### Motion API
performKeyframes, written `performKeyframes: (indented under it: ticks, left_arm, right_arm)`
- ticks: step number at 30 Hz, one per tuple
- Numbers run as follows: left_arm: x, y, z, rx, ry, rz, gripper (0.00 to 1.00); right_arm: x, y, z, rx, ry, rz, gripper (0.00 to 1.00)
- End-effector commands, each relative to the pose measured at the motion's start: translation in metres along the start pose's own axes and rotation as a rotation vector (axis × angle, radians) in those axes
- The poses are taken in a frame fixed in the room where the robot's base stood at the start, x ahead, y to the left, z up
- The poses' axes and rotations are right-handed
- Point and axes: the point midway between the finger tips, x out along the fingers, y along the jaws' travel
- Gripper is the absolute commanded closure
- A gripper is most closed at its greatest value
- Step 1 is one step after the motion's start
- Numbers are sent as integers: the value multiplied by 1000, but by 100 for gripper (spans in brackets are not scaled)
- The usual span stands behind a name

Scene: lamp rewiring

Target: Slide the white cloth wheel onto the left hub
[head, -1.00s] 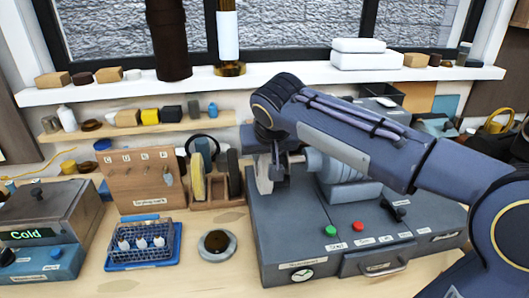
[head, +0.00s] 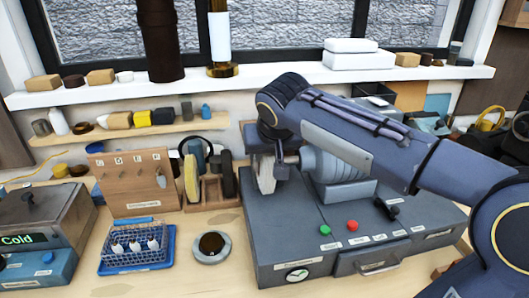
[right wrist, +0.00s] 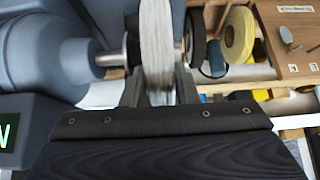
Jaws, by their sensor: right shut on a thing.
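The white cloth wheel (head: 266,174) stands upright at the left end of the grey bench machine. It also shows edge-on in the right wrist view (right wrist: 157,45). My right gripper (right wrist: 159,92) is shut on its rim, one finger on each side. The left hub's metal shaft (right wrist: 110,58) comes out of the motor housing (head: 312,160) and runs to the wheel's face. A short metal piece shows on the wheel's far side, but I cannot tell whether the shaft passes through. The wheel's centre is hidden in the head view. My left gripper is not in view.
A wooden rack (head: 209,192) with a yellow wheel (head: 191,178) and a dark wheel (head: 228,174) stands close left of the machine. The front bench strip is clear.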

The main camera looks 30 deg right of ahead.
Motion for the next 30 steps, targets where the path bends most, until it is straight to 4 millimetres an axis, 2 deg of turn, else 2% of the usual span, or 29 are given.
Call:
performKeyframes:
  ticks: [30]
  left_arm:
    - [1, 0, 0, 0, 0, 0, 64]
  right_arm:
    - [0, 15, 0, 2, 2, 1, 94]
